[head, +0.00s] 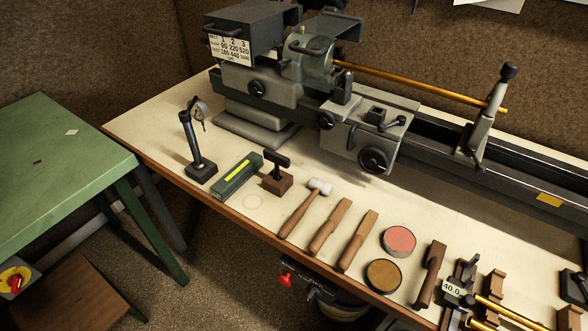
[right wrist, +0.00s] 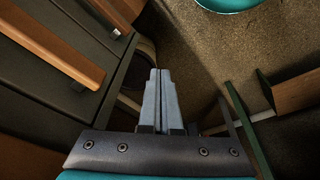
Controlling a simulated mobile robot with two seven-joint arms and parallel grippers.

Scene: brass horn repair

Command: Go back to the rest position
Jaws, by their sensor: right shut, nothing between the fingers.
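My right gripper (right wrist: 160,76) shows in the right wrist view with its two grey fingers together and nothing between them. It points over the brown speckled floor (right wrist: 195,45), beside dark panels with wooden bars at the left. Neither gripper shows in the head view, and my left gripper is not in any view.
In the head view a bench (head: 222,215) carries a lathe (head: 340,100), a dial gauge stand (head: 200,160), a white-headed mallet (head: 305,208), two round tins and several wooden tools. A green table (head: 60,165) stands left. Green and wooden parts (right wrist: 300,90) lie right of my gripper.

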